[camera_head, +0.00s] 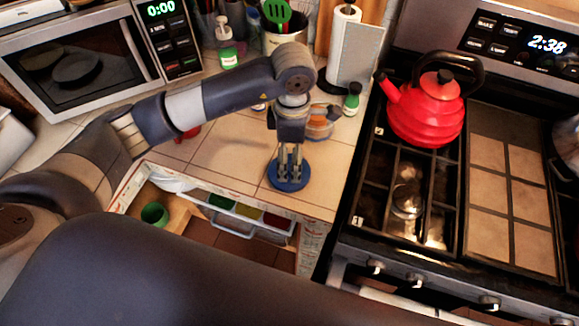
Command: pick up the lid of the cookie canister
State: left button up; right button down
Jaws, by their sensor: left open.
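A round blue lid (275,178) is near the front edge of the tiled counter, seen from above. I cannot tell whether a canister stands under it. My left gripper (289,175) points straight down over the lid with its two fingers apart. The fingertips overlap the lid's middle, and I cannot tell whether they touch it. Behind the gripper is a clear container (320,124) with orange-brown contents, partly hidden by my left arm. My right gripper is not in view.
An open drawer (178,206) with coloured items is below the counter edge. The stove with a red kettle (425,110) is at the right, a microwave (80,62) at the left.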

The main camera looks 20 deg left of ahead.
aim_at(289, 166)
pick_arm(q)
jog(key=f+p, duration=0.2)
jog(key=f, duration=0.3)
jog(key=shift+s+a+f+p, duration=0.1)
jog(key=shift+a+f+p, duration=0.1)
jog(key=shift+a+p, duration=0.2)
jog(key=shift+f, duration=0.3)
jog(key=shift+d, duration=0.1)
jog(key=c, duration=1.1)
jog(key=shift+s, duration=0.2)
jog(key=c, duration=0.4)
jog(key=shift+c, duration=0.8)
